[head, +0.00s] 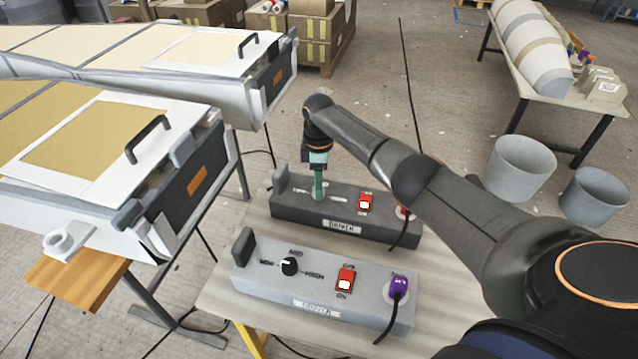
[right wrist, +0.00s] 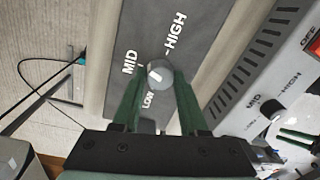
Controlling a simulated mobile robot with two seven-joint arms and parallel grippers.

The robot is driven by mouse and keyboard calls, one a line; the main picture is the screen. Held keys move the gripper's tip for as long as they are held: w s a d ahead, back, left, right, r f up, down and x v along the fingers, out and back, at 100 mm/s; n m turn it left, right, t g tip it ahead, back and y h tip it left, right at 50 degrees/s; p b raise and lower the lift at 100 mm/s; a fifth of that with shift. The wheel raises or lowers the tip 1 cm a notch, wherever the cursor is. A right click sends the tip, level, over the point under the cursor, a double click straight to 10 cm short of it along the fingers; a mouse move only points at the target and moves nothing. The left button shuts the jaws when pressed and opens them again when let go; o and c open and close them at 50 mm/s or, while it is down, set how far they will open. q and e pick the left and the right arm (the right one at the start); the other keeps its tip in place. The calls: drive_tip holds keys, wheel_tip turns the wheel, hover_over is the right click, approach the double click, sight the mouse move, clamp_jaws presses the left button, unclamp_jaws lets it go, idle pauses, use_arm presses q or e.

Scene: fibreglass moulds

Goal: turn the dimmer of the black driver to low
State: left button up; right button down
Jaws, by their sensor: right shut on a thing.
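The black driver (head: 345,228) lies on the table, behind the grey driver (head: 320,285). My right gripper (head: 318,194) reaches down onto the black driver's dial from above. In the right wrist view its two green fingers (right wrist: 158,85) are shut on the dimmer knob (right wrist: 160,72), one on each side. The knob is grey with a pale mark on top; I cannot tell for certain which label the mark faces. LOW, MID and HIGH are printed around it on the black driver (right wrist: 150,20). In the head view my gripper hides the knob.
The grey driver has its own black knob (head: 290,267), a red switch (head: 346,279) and a purple plug (head: 398,287). The black driver has a red switch (head: 365,202) and a cable. White moulds (head: 90,180) stand at left; two grey buckets (head: 520,168) stand at right.

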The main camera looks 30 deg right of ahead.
drive_tip(key=n, duration=0.5)
drive_tip(key=shift+a+n, duration=0.1)
drive_tip(key=shift+n, duration=0.3)
drive_tip(key=n, duration=0.5)
drive_tip(key=shift+a+h, duration=0.1)
drive_tip(key=shift+h, duration=0.2)
drive_tip(key=n+p, duration=0.1)
drive_tip(key=n, duration=0.4)
drive_tip(key=shift+n, duration=0.4)
drive_tip(key=n, duration=0.5)
drive_tip(key=shift+c, duration=2.2)
unclamp_jaws()
drive_tip(key=shift+r, duration=0.1)
